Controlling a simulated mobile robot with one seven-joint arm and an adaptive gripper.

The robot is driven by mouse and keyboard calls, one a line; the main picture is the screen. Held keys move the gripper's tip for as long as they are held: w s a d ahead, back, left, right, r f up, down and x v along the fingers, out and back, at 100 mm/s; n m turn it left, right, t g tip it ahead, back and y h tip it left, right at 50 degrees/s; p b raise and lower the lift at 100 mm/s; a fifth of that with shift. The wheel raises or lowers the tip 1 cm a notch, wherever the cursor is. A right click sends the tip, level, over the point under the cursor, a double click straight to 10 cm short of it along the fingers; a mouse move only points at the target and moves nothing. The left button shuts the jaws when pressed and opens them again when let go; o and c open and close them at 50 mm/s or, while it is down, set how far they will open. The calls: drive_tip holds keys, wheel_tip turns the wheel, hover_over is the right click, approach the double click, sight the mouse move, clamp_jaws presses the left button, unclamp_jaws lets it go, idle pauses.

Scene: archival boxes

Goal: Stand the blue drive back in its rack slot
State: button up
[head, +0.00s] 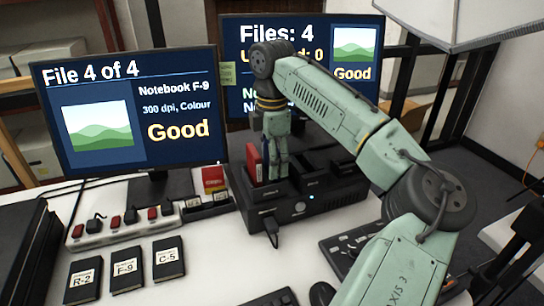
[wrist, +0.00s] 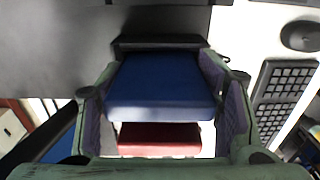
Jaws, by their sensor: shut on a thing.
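In the wrist view the blue drive (wrist: 162,85) lies between the two pads of my gripper (wrist: 165,110), which is shut on it. In the head view my gripper (head: 275,172) points down over the left part of a black dock (head: 318,202) with slots. A red drive (head: 254,162) stands upright just left of the fingers; a red block (wrist: 160,138) also shows beside the blue drive in the wrist view. Whether the blue drive's lower end is inside a slot cannot be told.
A small black holder (head: 208,210) with red and yellow items stands left of the dock. A white power strip (head: 125,228) and three labelled black notebooks (head: 127,267) lie further left. Two monitors (head: 130,110) stand behind. A keyboard (wrist: 285,95) is at the right.

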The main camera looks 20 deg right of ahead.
drive_tip(key=o, duration=1.5)
drive_tip(key=shift+f, duration=0.1)
wheel_tip(320, 180, up, 12)
drive_tip(key=shift+r, duration=0.1)
